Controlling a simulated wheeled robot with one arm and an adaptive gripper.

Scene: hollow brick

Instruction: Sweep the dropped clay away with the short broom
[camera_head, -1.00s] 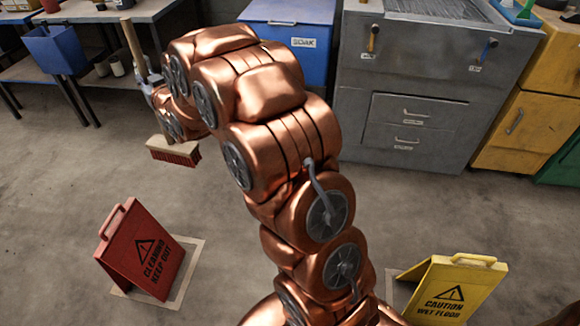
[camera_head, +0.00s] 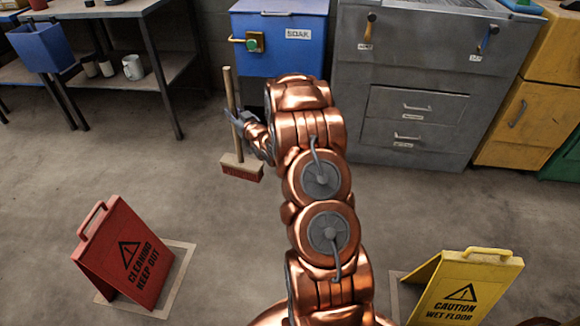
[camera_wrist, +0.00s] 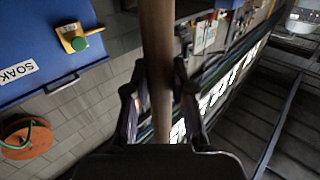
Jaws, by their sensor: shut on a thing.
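The short broom (camera_head: 231,95) has a wooden handle and a block with red-brown bristles (camera_head: 242,172). It stands nearly upright in the head view, bristles down, in front of the blue SOAK cabinet. My gripper (camera_head: 240,117) is shut on the broom's handle. In the wrist view the handle (camera_wrist: 157,60) runs between the two fingers of my gripper (camera_wrist: 160,95). I cannot tell for sure whether the bristles touch the floor. I cannot make out any dropped clay in these frames.
A red "Cleaning keep out" sign (camera_head: 125,255) stands front left, a yellow "Caution wet floor" sign (camera_head: 462,288) front right. The blue SOAK cabinet (camera_head: 285,50), grey cabinet (camera_head: 415,90) and a bench (camera_head: 150,85) line the back. Floor (camera_head: 190,200) left of my arm is open.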

